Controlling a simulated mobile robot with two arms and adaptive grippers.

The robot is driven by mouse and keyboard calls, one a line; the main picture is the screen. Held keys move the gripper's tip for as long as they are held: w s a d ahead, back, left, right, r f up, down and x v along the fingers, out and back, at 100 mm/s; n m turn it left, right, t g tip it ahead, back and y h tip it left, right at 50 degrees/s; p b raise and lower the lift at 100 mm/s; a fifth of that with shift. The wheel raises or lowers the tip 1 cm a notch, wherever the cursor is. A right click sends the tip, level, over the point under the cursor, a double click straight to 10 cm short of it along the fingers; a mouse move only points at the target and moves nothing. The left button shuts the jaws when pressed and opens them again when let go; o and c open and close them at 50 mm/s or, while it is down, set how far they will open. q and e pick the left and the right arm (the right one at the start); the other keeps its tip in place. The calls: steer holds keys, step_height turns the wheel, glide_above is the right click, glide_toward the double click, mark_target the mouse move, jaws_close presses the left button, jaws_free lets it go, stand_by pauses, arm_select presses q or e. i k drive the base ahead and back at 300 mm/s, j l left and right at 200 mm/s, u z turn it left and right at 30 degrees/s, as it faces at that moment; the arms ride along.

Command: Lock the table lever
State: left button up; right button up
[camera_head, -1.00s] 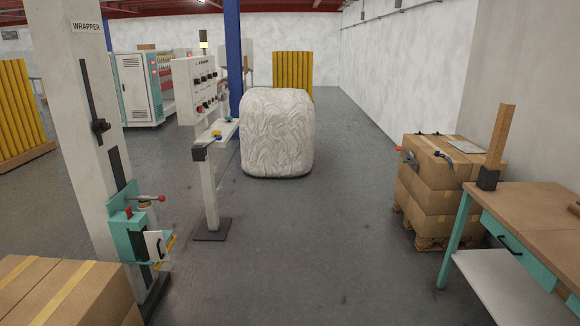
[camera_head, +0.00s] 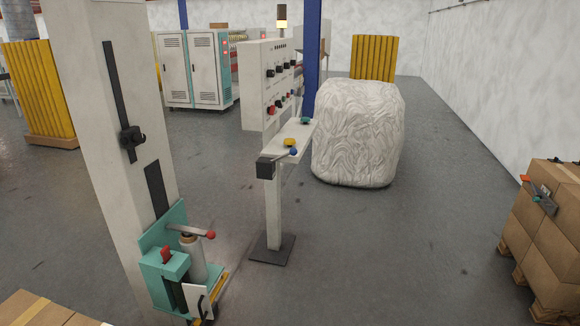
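A control stand (camera_head: 273,210) with a white panel of knobs and buttons (camera_head: 268,85) stands left of centre. Its small white shelf (camera_head: 300,134) carries a yellow knob (camera_head: 289,142), a blue ball (camera_head: 293,152) and a teal knob (camera_head: 306,120). Nearer on the left, the teal carriage (camera_head: 165,262) of the wrapper column bears a grey lever with a red ball end (camera_head: 210,235) above a film roll (camera_head: 190,250). I cannot tell which of these is the table lever or whether it is locked. Neither of my grippers is in view.
A large white wrapped bale (camera_head: 356,135) stands right of the control stand. Stacked cartons (camera_head: 550,235) on a pallet stand at the right edge. A carton (camera_head: 40,308) is at the lower left.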

mark_target(292, 151)
steer(key=i+l, duration=1.35)
steer(key=i+j+u, duration=0.1)
steer(key=i+j, duration=0.8)
steer(key=i, duration=0.1)
